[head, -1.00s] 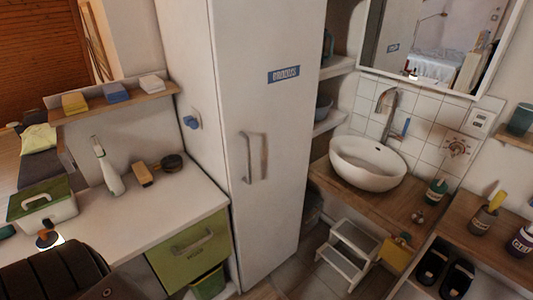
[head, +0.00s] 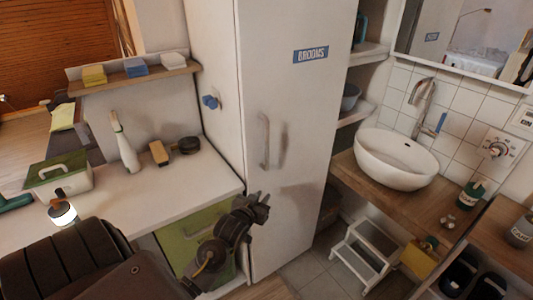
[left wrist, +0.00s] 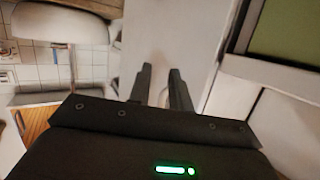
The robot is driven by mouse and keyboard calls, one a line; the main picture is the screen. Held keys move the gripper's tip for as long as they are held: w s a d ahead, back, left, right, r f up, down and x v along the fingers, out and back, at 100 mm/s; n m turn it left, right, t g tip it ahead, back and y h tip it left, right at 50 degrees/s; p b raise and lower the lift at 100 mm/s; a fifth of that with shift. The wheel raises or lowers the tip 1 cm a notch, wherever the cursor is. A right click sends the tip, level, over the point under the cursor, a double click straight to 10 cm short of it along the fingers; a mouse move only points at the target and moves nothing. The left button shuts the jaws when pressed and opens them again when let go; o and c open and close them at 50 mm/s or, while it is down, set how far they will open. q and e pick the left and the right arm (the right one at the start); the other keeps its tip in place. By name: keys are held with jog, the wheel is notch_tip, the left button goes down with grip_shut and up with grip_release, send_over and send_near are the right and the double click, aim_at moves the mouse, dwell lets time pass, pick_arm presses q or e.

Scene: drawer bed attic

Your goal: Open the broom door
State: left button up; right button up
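The broom door is a tall white cabinet door (head: 285,190) with a blue label reading BROOMS (head: 311,55). It looks shut. Its upright pale handle (head: 264,140) is on the left part of the door. My left gripper (head: 262,200) is in front of the door's lower left part, below the handle and apart from it. In the left wrist view its two dark fingers (left wrist: 160,72) stand apart with nothing clearly between them, and the pale door (left wrist: 170,30) fills the middle behind. My right gripper is not in view.
A counter (head: 150,200) on the left holds a green-lidded box (head: 58,185), a white bottle (head: 125,150) and brushes. A green drawer (head: 195,235) is below, close to my left arm. On the right are a sink (head: 395,158) and a white step stool (head: 365,255).

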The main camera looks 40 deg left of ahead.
aim_at(266, 148)
pick_arm(q)
notch_tip(266, 148, up, 15)
jog(key=s+a+n+t+y, duration=0.1)
jog(key=s+t, duration=0.2)
jog(key=p+x, duration=0.1)
jog(key=x, duration=0.8)
jog(key=shift+w+a+f, duration=0.15)
jog(key=shift+w, duration=0.15)
jog(key=shift+x, duration=0.85)
jog(key=shift+f, duration=0.1)
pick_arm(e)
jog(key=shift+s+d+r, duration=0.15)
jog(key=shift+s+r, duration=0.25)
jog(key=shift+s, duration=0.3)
pick_arm(q)
grip_shut()
